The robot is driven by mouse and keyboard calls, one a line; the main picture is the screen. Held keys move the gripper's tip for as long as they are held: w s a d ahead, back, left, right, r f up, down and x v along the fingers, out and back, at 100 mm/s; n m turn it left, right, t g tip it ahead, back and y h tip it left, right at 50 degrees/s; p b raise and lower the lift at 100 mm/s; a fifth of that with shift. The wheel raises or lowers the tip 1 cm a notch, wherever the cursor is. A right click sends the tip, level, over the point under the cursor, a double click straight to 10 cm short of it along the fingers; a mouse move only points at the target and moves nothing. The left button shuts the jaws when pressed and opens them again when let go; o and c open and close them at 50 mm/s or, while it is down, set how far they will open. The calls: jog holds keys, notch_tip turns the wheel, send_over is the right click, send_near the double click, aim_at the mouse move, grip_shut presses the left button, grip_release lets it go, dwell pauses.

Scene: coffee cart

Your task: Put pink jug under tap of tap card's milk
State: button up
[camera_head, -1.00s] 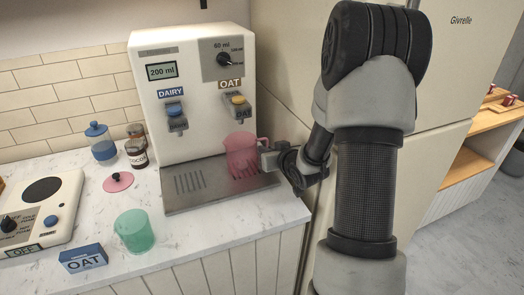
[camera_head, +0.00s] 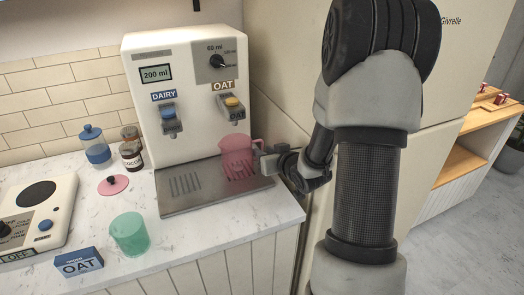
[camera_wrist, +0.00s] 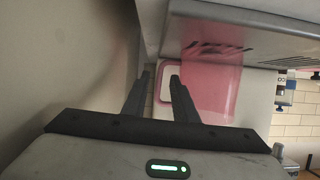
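The pink jug (camera_head: 236,158) is translucent and stands upright on the drip tray, below the OAT tap (camera_head: 232,106). In the wrist view the jug (camera_wrist: 212,85) is right of the fingers. My gripper (camera_head: 266,162) is at the jug's right side, by its handle. In the wrist view my gripper (camera_wrist: 160,77) has its fingers apart, with the handle's outer bar showing between them and a gap visible. The tap card (camera_head: 79,263) reads OAT and lies on the counter at the front left. The DAIRY tap (camera_head: 170,120) is left of the OAT tap.
The drip tray (camera_head: 200,199) is clear on its left. A green jug (camera_head: 130,234) stands on the counter. A tall cream cabinet is close on the right.

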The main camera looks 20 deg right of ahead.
jog(key=v, duration=0.9)
jog(key=shift+p, duration=0.45)
